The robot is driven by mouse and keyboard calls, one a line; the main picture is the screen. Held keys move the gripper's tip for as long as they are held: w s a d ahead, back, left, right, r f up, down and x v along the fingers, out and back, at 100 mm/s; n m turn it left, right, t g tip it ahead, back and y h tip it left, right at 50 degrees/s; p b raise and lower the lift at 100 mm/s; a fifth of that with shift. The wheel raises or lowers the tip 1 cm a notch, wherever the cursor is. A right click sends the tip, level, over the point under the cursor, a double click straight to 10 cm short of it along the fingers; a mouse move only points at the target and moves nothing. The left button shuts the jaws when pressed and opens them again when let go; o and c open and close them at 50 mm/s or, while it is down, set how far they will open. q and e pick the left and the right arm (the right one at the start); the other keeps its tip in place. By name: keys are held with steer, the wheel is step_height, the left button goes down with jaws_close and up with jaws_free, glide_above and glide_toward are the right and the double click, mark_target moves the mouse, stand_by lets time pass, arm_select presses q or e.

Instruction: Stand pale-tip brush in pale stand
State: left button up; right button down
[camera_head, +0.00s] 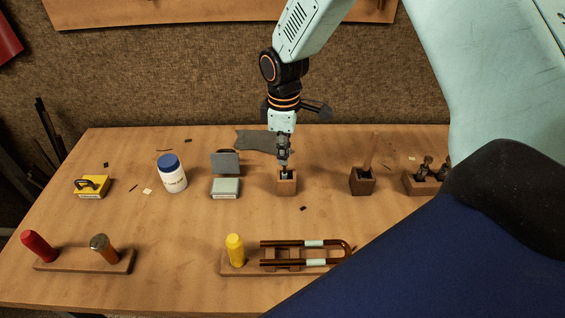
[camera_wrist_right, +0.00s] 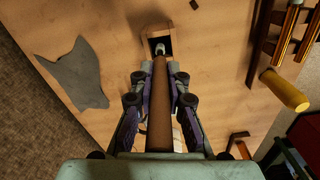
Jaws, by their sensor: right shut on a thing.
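My right gripper (camera_head: 283,158) points down over the pale wooden stand (camera_head: 286,187) near the middle of the bench. In the right wrist view its fingers (camera_wrist_right: 158,108) are shut on the brown handle of the brush (camera_wrist_right: 160,95). The brush's metal collar and light end line up with the square opening of the stand (camera_wrist_right: 146,34). In the head view the brush's lower end is at the stand's mouth; I cannot tell how deep it sits. The gripper hides most of the handle there. My left gripper is not in view.
A darker stand (camera_head: 362,186) with a wooden handle in it is to the right. A grey-green block (camera_head: 225,188) and a white jar with a blue lid (camera_head: 172,176) are to the left. A rack with tubing (camera_head: 305,254) lies in front.

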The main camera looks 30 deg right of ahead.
steer(key=f, duration=0.3)
steer(key=shift+s+d+f, duration=0.15)
steer(key=shift+s+d, duration=0.2)
steer(key=shift+d, duration=0.05)
steer(key=shift+w+a, duration=0.2)
steer(key=shift+a, duration=0.1)
steer(key=shift+f, duration=0.15)
steer(key=c, duration=1.7)
jaws_free()
steer(key=shift+w, duration=0.1)
steer(key=o, duration=0.4)
steer(key=shift+s+d, duration=0.2)
steer(key=shift+s, duration=0.1)
steer(key=shift+c, duration=0.2)
steer(key=shift+w+a, duration=0.2)
steer(key=shift+w, duration=0.05)
steer(key=shift+r, duration=0.3)
step_height(320, 180, up, 10)
steer(key=shift+r+p, duration=0.2)
steer(key=shift+p, duration=0.15)
steer(key=shift+s+d+r, duration=0.1)
steer(key=shift+s+r, duration=0.05)
steer(key=shift+r, duration=0.5)
